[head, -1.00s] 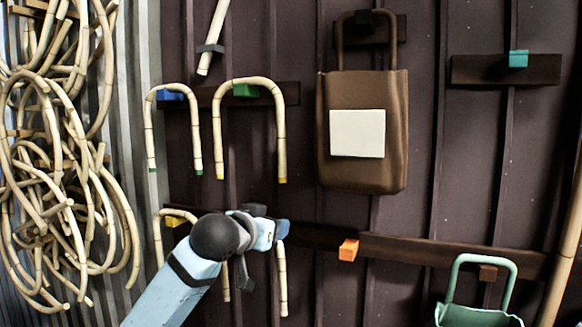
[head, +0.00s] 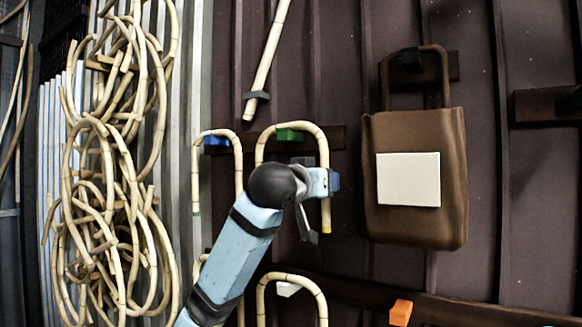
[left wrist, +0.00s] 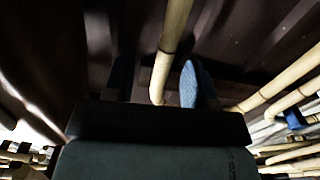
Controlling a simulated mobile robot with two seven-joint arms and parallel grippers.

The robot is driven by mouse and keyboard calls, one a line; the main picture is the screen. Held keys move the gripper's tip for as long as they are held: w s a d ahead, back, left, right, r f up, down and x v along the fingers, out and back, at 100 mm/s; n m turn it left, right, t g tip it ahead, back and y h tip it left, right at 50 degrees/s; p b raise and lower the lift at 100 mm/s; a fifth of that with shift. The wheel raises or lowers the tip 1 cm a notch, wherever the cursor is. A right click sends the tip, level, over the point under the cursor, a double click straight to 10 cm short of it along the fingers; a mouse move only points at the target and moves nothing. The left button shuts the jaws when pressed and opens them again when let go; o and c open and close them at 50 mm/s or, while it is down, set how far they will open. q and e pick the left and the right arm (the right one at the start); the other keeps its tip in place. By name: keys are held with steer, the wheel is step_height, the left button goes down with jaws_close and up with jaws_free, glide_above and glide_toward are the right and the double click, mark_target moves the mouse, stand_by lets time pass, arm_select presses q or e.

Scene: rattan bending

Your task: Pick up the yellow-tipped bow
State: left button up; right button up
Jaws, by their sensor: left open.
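The yellow-tipped bow (head: 308,128) is a pale rattan U hung upside down over a green peg (head: 290,135) on the dark wall. Its right leg ends in a yellow tip (head: 327,230); its left leg is partly behind my arm. My left gripper (head: 322,183) is at the right leg, above the tip. In the left wrist view, a rattan rod (left wrist: 173,35), seemingly that leg, runs between the blue fingers of my open left gripper (left wrist: 158,85). My right gripper is not in view.
A green-tipped bow (head: 217,132) hangs on a blue peg (head: 217,141) just left. Another bow (head: 292,280) hangs below on a white peg (head: 288,289). A brown bag (head: 415,225) hangs to the right, and tangled rattan (head: 110,180) hangs at the left.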

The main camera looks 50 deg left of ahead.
arm_select(q)
steer(key=p+x, duration=0.1)
steer(key=x, duration=0.5)
steer(key=shift+a+f, duration=0.15)
steer(key=shift+a, duration=0.15)
steer(key=shift+s, duration=0.15)
jaws_close()
